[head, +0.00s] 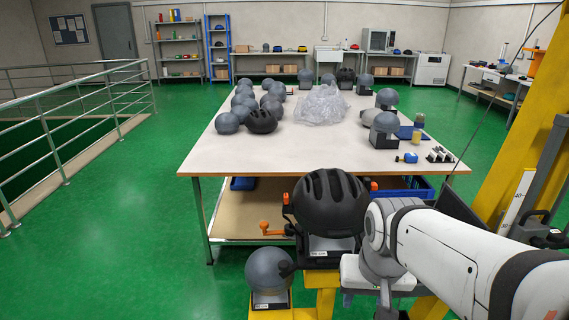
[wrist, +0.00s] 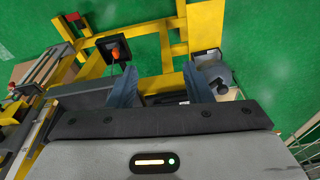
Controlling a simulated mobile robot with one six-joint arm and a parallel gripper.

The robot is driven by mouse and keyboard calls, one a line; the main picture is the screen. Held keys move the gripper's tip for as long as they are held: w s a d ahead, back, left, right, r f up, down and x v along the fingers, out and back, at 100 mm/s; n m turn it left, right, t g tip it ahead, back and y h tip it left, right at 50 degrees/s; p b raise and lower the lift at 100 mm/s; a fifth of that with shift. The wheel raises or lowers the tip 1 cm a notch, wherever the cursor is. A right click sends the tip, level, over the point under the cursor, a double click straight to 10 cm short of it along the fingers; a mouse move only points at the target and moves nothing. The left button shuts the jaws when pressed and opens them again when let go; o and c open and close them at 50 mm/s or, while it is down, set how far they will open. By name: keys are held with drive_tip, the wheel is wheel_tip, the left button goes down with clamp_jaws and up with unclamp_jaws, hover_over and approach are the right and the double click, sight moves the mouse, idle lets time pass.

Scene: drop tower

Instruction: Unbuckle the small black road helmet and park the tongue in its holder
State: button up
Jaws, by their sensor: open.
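The small black helmet (head: 330,203) with long vents sits upright on a headform stand near the front of the head view. I cannot make out its strap, buckle or tongue. A holder for the tongue cannot be told for certain. In the wrist view my gripper (wrist: 160,84) is open, its two blue-grey fingers apart with nothing seen held between them. Dark parts and a yellow frame (wrist: 178,45) lie beyond the fingers. The helmet cannot be made out in the wrist view. In the head view my arm is right of the helmet and the fingertips are hidden.
A bare grey headform (head: 268,270) stands left of and below the helmet. An orange knob (head: 265,226) sticks out at the helmet's left. A yellow column (head: 527,130) rises at the right. The large white table (head: 235,165) behind carries several headforms and clear plastic wrap (head: 320,103).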

drive_tip(key=w+a+r+m+g+p, duration=0.15)
drive_tip(key=w+r+m+p, duration=0.3)
drive_tip(key=w+r, duration=0.55)
drive_tip(key=r+m+g+p, duration=0.1)
drive_tip(key=m+g+p, duration=0.1)
drive_tip(key=m+p, duration=1.05)
hover_over(286, 195)
drive_tip(key=w, duration=0.1)
drive_tip(key=shift+s+f+b, duration=0.15)
drive_tip(key=shift+f+b, duration=0.8)
drive_tip(key=shift+f, duration=0.9)
drive_tip(key=shift+s+f+b, duration=0.15)
drive_tip(key=shift+f+b, duration=0.85)
drive_tip(key=shift+f, duration=0.85)
drive_tip(key=shift+s+f+b, duration=0.15)
drive_tip(key=shift+f+b, duration=0.8)
drive_tip(key=shift+f, duration=0.9)
drive_tip(key=c, duration=0.7)
drive_tip(key=shift+r, duration=0.15)
drive_tip(key=shift+c, duration=0.2)
